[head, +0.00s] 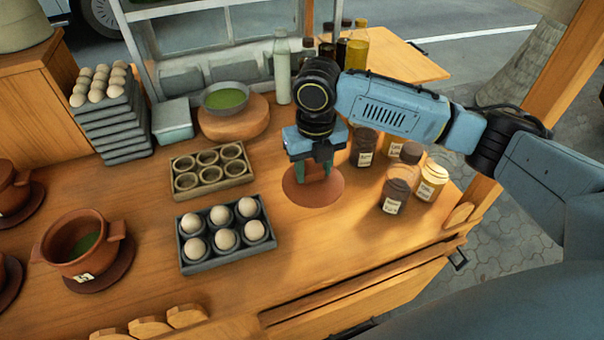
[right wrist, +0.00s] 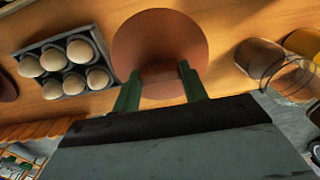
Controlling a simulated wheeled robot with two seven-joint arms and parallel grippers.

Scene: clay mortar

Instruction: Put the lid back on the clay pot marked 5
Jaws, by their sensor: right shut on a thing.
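My right gripper (head: 314,172) points down at the round terracotta lid (head: 318,194), near the middle of the counter. In the right wrist view the lid (right wrist: 160,40) lies at the two green fingertips (right wrist: 163,80). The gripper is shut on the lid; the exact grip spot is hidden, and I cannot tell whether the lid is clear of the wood. An open clay pot (head: 75,255) with green contents stands on a brown saucer (head: 110,277) at the left. Its white label is too small to read surely. My left gripper is not in view.
An egg tray (head: 188,262) and a tray with empty round cups (head: 178,163) stand between pot and gripper. A green bowl (head: 226,98) is behind. Jars (head: 395,196) stand to the right. More pots (head: 10,188) are at the left edge. The front middle counter is clear.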

